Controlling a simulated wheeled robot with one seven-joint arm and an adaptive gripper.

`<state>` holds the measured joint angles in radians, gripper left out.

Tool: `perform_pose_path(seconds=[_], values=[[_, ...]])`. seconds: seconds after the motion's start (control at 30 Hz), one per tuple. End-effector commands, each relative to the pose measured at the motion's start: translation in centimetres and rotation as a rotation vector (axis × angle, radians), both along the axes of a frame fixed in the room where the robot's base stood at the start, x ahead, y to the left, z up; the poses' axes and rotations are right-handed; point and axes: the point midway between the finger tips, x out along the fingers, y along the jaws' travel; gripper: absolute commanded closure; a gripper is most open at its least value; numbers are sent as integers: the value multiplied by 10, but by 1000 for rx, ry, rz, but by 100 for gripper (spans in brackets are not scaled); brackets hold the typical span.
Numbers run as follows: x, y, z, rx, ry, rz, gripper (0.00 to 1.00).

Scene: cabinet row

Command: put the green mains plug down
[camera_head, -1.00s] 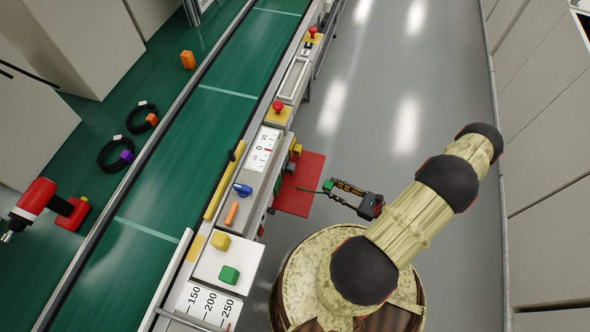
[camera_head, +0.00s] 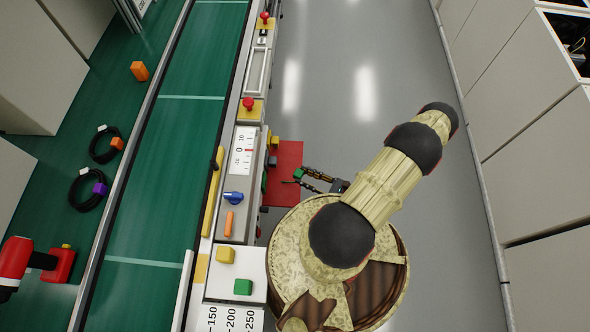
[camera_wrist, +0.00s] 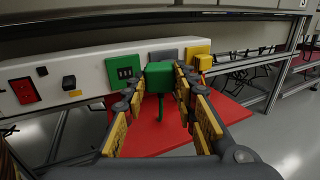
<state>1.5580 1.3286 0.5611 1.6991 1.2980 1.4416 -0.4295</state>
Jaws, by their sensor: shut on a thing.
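The green mains plug (camera_wrist: 159,74) is between the fingertips of my gripper (camera_wrist: 161,84), which is shut on it. A short green cable hangs below the plug. In the head view the plug (camera_head: 298,173) is small at the tip of my gripper (camera_head: 300,178), over the edge of a red shelf (camera_head: 287,158). In the wrist view the plug is in front of a white panel, just right of a green socket (camera_wrist: 122,68), and partly covers the panel. The red shelf (camera_wrist: 226,107) lies below it.
A grey socket (camera_wrist: 164,55) and a yellow socket (camera_wrist: 198,53) sit on the panel to the right. A red switch (camera_wrist: 24,90) is at its left. The conveyor (camera_head: 180,130) runs beyond the control strip. Open grey floor (camera_head: 345,65) lies to the right.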

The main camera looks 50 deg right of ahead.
Motion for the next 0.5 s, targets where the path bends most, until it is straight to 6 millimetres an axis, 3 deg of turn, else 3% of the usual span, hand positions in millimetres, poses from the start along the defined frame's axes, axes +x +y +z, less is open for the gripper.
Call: perform_pose_path(seconds=[0.17,0.3,0.5], values=[[31,-9,-17,-1,-1,7,100],[50,-17,-45,0,-1,4,100],[65,-25,-62,-1,0,1,100]])
